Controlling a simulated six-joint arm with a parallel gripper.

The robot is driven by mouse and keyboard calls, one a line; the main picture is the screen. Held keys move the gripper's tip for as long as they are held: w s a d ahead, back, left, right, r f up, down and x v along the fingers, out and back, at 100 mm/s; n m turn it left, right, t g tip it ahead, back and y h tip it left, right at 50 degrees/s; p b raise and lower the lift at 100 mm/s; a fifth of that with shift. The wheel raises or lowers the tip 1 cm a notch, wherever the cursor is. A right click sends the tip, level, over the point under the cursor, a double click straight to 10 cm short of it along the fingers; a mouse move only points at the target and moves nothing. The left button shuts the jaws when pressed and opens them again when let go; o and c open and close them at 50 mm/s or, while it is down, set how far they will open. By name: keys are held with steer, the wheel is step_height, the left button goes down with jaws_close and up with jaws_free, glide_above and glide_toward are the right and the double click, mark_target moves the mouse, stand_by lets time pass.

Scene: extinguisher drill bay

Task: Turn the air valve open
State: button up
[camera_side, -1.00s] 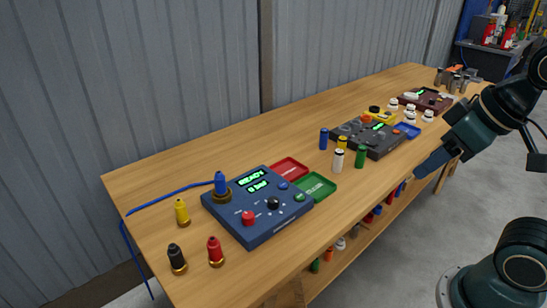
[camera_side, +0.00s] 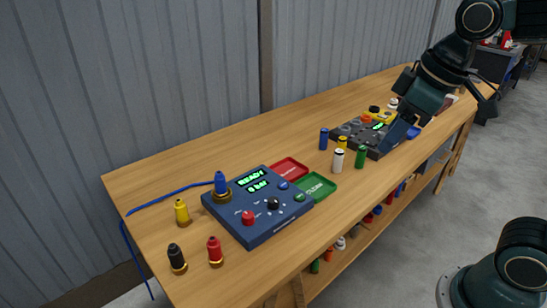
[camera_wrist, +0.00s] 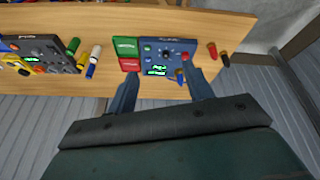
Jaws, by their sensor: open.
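A blue control box (camera_side: 262,228) stands on the bench at the near left, its green display reading READY and 0 bar. On its top are a black knob (camera_side: 273,203), a red knob (camera_side: 248,217), a small blue button and a small green button. I cannot tell from labels which knob is the air valve. A blue fitting (camera_side: 221,184) with a hose stands at its back left corner. In the wrist view the box (camera_wrist: 152,48) and black knob (camera_wrist: 166,54) lie beyond my open, empty gripper (camera_wrist: 160,85). In the side view my gripper (camera_side: 397,137) is well right of the box, by the dark-grey box.
A red tray (camera_side: 290,167) and a green tray (camera_side: 322,185) adjoin the blue box. Yellow, black and red fittings stand at its left. Blue, yellow, white and green cylinders stand between it and the dark-grey box (camera_side: 350,134). A corrugated wall runs behind.

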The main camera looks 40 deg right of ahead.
steer(key=w+a+n+g, duration=0.1)
steer(key=w+a+n, duration=0.15)
steer(key=w, duration=0.45)
steer(key=n+g, duration=0.4)
steer(key=n, duration=0.6)
glide_above(248, 214)
step_height(248, 214, down, 16)
steer(key=shift+w+r, duration=0.2)
steer(key=shift+w, duration=0.15)
steer(key=f, duration=1.3)
steer(key=shift+s+f, duration=0.35)
steer(key=shift+f, duration=0.05)
steer(key=c, duration=1)
